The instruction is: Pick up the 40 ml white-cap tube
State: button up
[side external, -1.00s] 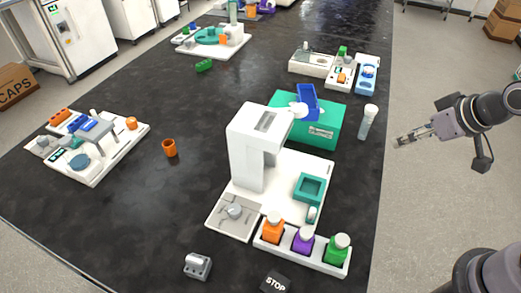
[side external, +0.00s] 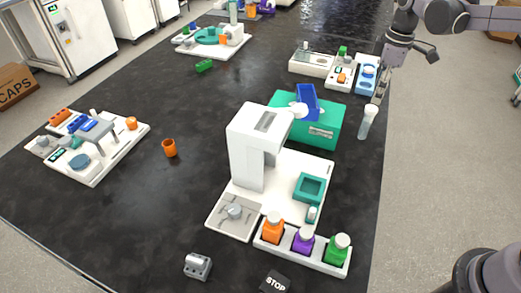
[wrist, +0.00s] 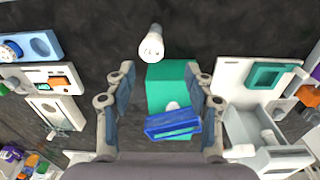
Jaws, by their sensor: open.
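The white-cap tube (side external: 366,124) stands upright on the black bench near its right edge, just right of the teal box. Its body is clear and pale. In the wrist view the tube (wrist: 151,42) shows from above, ahead of the fingertips and between their lines, with its cap face visible. My gripper (side external: 378,96) points downward above and slightly beyond the tube in the side view, close to its cap. In the wrist view my gripper (wrist: 160,75) has its fingers spread, with nothing held between them.
The teal box (side external: 322,131) with a blue rack (side external: 308,101) on it stands beside the tube. A white instrument (side external: 247,150) stands nearer the camera. Blue and white trays (side external: 366,73) lie beyond the tube. The bench's right edge is close.

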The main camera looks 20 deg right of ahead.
aim_at(368, 119)
jog(key=shift+w+d+f+n+g, duration=0.3)
jog(key=shift+w+f, duration=0.25)
jog(key=shift+w, duration=0.05)
jog(key=shift+w+f, duration=0.1)
jog(key=shift+f, duration=0.15)
jog(key=f, duration=1)
jog(key=shift+d+f, duration=0.25)
jog(key=c, duration=0.8)
